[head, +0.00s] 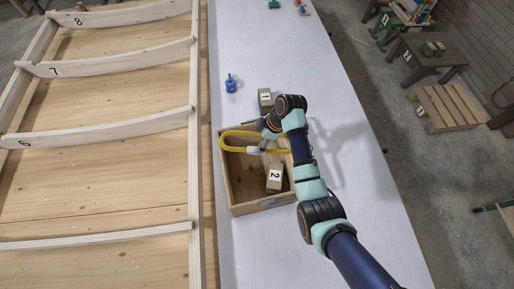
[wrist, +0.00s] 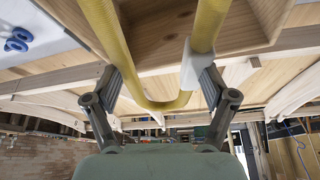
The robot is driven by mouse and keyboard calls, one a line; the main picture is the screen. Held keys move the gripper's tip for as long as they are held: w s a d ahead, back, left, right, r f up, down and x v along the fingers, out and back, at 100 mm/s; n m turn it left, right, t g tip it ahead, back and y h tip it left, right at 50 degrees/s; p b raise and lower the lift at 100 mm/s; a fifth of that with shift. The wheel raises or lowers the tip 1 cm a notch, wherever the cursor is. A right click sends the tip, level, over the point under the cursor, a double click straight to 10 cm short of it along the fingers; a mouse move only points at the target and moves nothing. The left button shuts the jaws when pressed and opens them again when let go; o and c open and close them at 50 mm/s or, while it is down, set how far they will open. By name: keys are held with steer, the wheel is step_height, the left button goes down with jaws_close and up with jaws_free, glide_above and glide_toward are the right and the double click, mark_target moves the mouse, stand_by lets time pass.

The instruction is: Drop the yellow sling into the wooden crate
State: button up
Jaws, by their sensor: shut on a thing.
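The yellow sling (head: 236,134) is a loop held over the far part of the wooden crate (head: 243,182). My gripper (head: 262,146) is above the crate and shut on the sling. In the wrist view, the yellow sling (wrist: 105,27) passes between the fingers of my gripper (wrist: 163,85), with a white sleeve on its right strand. The crate (wrist: 165,22) shows behind it there. The crate is open at the top. My arm hides part of its right side. How high the sling is above the rim is hard to tell.
A block marked 2 (head: 275,176) lies in the crate. A block marked 1 (head: 265,98) stands just beyond it, and a blue object (head: 230,84) stands farther back. The white table (head: 300,60) is mostly clear. A ribbed wooden frame (head: 110,180) lies left.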

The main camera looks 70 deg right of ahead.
step_height(320, 180, down, 5)
steer(key=b, duration=0.3)
steer(key=shift+r+b, duration=0.2)
steer(key=shift+b, duration=0.1)
steer(key=o, duration=1.1)
steer(key=shift+c, duration=0.2)
steer(key=a+v, duration=0.1)
steer(key=v, duration=0.6)
steer(key=shift+d+r, duration=0.25)
steer(key=shift+d, duration=0.2)
